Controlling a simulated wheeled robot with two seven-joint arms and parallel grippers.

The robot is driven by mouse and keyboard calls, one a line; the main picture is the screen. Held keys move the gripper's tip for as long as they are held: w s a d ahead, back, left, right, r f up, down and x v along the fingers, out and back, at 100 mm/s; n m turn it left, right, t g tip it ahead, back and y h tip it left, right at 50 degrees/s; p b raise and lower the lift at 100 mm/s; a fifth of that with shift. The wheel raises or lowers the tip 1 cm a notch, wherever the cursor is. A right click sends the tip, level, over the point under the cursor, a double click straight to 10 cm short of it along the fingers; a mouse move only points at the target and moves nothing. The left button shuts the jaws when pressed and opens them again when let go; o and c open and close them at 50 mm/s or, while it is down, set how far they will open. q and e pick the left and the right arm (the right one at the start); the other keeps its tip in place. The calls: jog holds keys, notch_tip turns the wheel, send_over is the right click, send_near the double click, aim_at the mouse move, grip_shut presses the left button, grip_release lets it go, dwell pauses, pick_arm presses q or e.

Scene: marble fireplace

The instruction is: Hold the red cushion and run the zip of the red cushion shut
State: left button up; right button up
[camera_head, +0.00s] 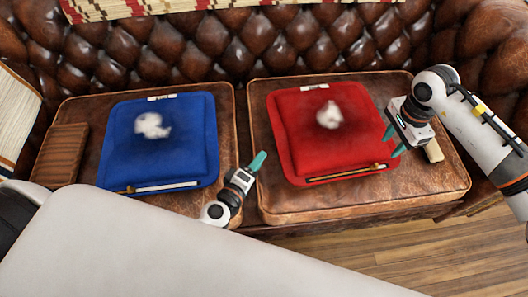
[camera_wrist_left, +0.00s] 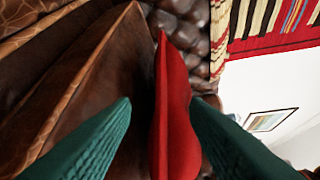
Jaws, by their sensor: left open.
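The red cushion (camera_head: 295,115) lies on the right leather seat, with a pale blurred patch on top. Its zip (camera_head: 345,174) runs along the front edge, with a small brownish piece near the right end (camera_head: 378,166); how far it is closed is too small to tell. My left gripper (camera_head: 258,162) is open just left of the cushion's front left side. In the left wrist view the red cushion's edge (camera_wrist_left: 172,110) shows between the spread teal fingers (camera_wrist_left: 160,108); contact cannot be told. My right gripper (camera_head: 392,141) is open and empty beside the cushion's right edge.
A blue cushion (camera_head: 190,130) with a similar zip lies on the left seat. A brown ribbed block (camera_head: 60,155) stands left of it. A tufted leather backrest (camera_head: 230,45) closes off the back. Wooden floor (camera_head: 430,255) shows at front right. A pale object (camera_head: 433,151) lies by my right gripper.

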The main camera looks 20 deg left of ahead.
aim_at(276, 140)
pick_arm(q)
jog(key=x, duration=1.1)
jog(key=shift+w+d, duration=0.1)
jog(key=shift+d, duration=0.05)
jog(key=shift+c, duration=0.4)
